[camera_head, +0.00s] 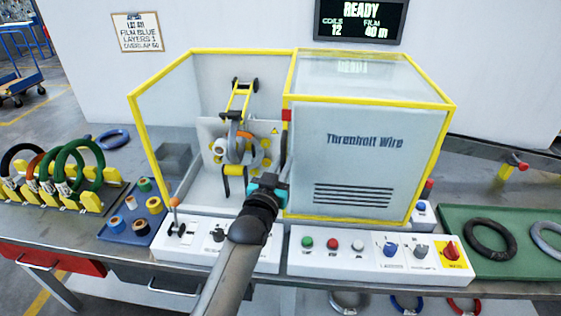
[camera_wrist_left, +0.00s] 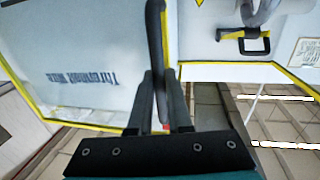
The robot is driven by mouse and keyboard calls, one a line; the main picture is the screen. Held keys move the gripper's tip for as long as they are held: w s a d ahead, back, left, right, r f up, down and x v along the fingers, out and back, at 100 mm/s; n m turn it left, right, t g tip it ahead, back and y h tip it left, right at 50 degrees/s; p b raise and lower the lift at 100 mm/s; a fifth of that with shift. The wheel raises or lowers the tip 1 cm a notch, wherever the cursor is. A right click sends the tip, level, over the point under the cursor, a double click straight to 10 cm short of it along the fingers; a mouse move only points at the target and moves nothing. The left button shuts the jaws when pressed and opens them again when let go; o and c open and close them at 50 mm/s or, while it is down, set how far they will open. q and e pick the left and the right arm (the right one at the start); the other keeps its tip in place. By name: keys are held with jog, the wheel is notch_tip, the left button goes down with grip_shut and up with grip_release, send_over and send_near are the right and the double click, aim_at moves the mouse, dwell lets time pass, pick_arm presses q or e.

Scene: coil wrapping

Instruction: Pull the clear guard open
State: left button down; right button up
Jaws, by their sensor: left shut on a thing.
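The winding machine has a yellow-edged clear guard; a clear pane (camera_head: 165,115) shows at its left, and the yellow-framed part (camera_head: 365,155) marked "Threnholt Wire" is at the right. The left bay shows its winding head (camera_head: 236,145), and I see no pane clearly across its front. My left gripper (camera_head: 268,185) is at the yellow edge between the two parts. In the left wrist view its fingers (camera_wrist_left: 162,105) are shut around a dark upright handle bar (camera_wrist_left: 157,45). The handle is mostly hidden by the gripper in the head view. My right gripper is not in view.
White control boxes with buttons (camera_head: 375,250) and a small lever (camera_head: 175,215) line the front. A blue tray of rolls (camera_head: 125,235) and a rack of coils (camera_head: 60,180) stand left. A green tray (camera_head: 485,275) with rings lies right.

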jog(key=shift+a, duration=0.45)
pick_arm(q)
jog(key=c, duration=0.8)
grip_release()
jog(key=shift+c, duration=0.2)
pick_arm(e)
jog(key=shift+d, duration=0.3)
pick_arm(q)
jog(key=shift+s+a, duration=0.15)
jog(key=shift+s, duration=0.45)
jog(key=p+v, duration=0.1)
jog(key=v, duration=1.3)
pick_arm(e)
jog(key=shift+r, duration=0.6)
